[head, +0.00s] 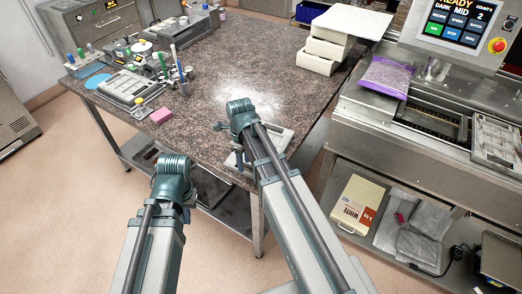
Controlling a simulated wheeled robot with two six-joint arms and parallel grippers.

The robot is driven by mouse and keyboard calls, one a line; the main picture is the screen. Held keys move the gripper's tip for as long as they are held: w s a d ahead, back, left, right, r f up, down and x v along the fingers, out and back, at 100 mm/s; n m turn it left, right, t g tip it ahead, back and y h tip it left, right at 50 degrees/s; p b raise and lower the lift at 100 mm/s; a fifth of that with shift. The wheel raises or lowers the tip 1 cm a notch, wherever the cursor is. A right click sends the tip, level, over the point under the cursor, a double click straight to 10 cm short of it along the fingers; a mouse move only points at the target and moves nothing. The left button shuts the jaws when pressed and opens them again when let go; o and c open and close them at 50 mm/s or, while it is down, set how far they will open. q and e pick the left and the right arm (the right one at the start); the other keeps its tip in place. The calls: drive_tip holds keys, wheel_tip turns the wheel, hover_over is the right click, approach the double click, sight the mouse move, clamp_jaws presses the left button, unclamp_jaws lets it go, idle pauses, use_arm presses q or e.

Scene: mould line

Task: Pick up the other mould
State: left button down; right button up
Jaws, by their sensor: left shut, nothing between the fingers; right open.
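A pale, flat mould (284,138) lies at the front right edge of the brown speckled table, partly hidden by my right arm. My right gripper (236,156) is open at the left end of this mould, pointing down; whether it touches cannot be told. My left gripper (187,214) is shut and empty, in front of the table's front edge and mostly hidden by its own arm. Another pale mould with compartments (130,88) lies at the table's left side. A similar tray-like mould (497,138) rests on the machine at the right.
The table (240,58) is clear in its middle. Small bottles and tools (178,72) and a pink block (160,116) stand at its left. White boxes (325,50) are at the back right. The machine (440,120) holds a purple bag (385,76).

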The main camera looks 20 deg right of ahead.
wheel_tip(320, 180, down, 5)
drive_tip(key=b, duration=0.4)
drive_tip(key=shift+r, duration=0.3)
clamp_jaws()
idle(0.9)
